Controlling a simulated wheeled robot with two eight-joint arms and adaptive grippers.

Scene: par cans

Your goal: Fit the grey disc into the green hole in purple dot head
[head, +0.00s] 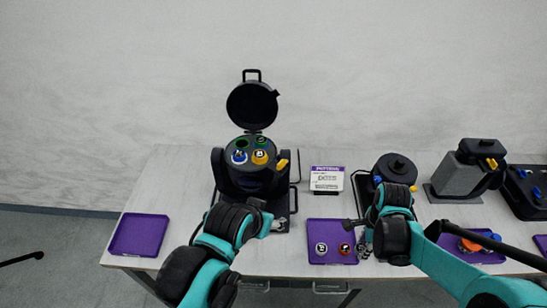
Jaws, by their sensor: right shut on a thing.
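A black lamp head (250,170) stands at the left-centre of the table with its round lid (252,105) raised. Its top face has several round places: a dark one with a green rim (243,143), another green one (262,142), a blue one and a yellow one. A purple dot on the head is not clear. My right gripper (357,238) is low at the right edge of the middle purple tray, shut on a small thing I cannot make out. A pale grey disc (321,248) lies in that tray. My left gripper (268,222) is in front of the head; its jaws are unclear.
The middle tray (318,228) also holds a dark red disc (344,249). An empty purple tray (138,235) is at left. A pattern card (327,179) stands behind the middle tray. More black heads (395,168) stand at right, with a tray (490,257) of coloured discs in front.

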